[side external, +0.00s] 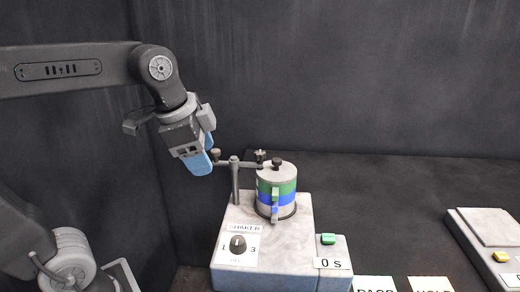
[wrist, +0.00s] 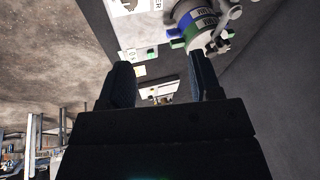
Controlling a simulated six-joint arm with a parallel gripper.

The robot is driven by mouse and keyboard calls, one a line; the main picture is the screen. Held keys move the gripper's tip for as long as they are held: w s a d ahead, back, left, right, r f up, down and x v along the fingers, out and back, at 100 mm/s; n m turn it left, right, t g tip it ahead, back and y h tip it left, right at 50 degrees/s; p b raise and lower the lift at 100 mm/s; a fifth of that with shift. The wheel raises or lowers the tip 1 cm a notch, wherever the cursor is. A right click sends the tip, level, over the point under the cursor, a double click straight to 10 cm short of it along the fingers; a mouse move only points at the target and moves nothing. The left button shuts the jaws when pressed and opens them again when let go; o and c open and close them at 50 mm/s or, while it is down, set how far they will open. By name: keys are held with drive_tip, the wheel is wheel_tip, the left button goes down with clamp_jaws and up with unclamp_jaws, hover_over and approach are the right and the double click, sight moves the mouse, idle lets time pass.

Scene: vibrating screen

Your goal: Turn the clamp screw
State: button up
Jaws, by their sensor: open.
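The shaker (side external: 300,230) carries a round sieve stack (side external: 276,190) with green and blue bands and a grey lid. A clamp post (side external: 235,182) stands at its left, with a horizontal bar reaching to the stack. Small dark knobs show at the bar's left end (side external: 215,154), above the bar (side external: 260,155) and on the lid (side external: 277,162); I cannot tell which is the clamp screw. My gripper (side external: 205,163) is open with blue fingers, close to the left knob. In the wrist view my gripper (wrist: 162,80) has nothing between its fingers; the stack (wrist: 192,22) lies beyond the right finger.
The shaker's front has a dial (side external: 238,243), a green button (side external: 328,239) and a "0 S" display (side external: 332,263). Labelled cards (side external: 375,284) lie at the front. A grey device (side external: 490,228) with a yellow button stands at the right. The dark table behind the shaker is clear.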

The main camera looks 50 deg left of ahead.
drive_tip(key=w+a+r+m+g, duration=0.2)
drive_tip(key=w+r+m, duration=0.4)
drive_tip(key=w+m, duration=0.4)
drive_tip(key=m+g, duration=0.2)
drive_tip(key=m, duration=0.8)
approach(260, 152)
wheel_tip(260, 152, down, 9)
drive_tip(key=shift+w+a+f, duration=0.1)
drive_tip(key=shift+c, duration=0.4)
drive_tip(key=c, duration=0.8)
drive_tip(key=shift+c, duration=0.2)
